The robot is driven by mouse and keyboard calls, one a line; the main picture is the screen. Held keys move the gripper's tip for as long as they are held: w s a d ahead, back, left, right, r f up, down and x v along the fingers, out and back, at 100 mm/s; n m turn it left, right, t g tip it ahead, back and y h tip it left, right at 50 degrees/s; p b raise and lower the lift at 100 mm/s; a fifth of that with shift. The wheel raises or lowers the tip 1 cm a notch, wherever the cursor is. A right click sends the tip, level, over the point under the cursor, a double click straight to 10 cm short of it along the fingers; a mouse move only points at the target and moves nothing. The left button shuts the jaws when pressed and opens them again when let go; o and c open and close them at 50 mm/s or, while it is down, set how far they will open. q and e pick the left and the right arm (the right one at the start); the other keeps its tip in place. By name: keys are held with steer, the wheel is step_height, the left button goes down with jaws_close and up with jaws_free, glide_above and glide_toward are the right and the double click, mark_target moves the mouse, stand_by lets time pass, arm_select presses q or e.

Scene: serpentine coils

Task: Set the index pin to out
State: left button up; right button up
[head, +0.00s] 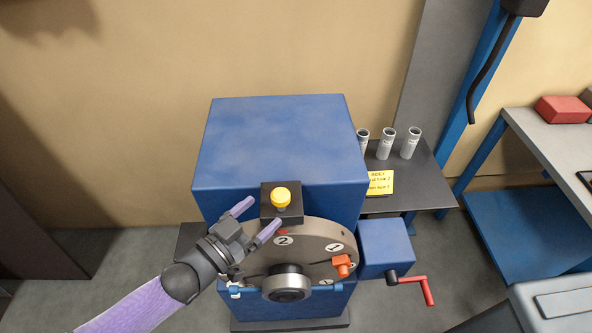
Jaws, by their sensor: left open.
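The index pin (281,196) has a yellow knob and sits on a dark block (281,214) at the front of a blue machine housing (279,144). Below the block is a round metal disc (313,240) with numbered white labels and a red mark near the label 2. My left gripper (262,217) is open, its two purple fingers pointing up and right. In the picture its fingertips are just left of and below the yellow knob, with a gap to it. How far the pin sticks out is hard to tell. My right gripper is not in view.
An orange clamp (343,264) sits on the disc's right side. A blue box with a red crank handle (428,292) stands to the right. A dark shelf (414,183) holds metal tubes and a yellow sign (379,183). A workbench with a red box (563,109) is at far right.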

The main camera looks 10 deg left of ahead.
mark_target(287, 191)
arm_select(q)
steer(key=x, duration=0.8)
steer(key=shift+w+f, duration=0.1)
steer(key=shift+f, duration=0.05)
jaws_close()
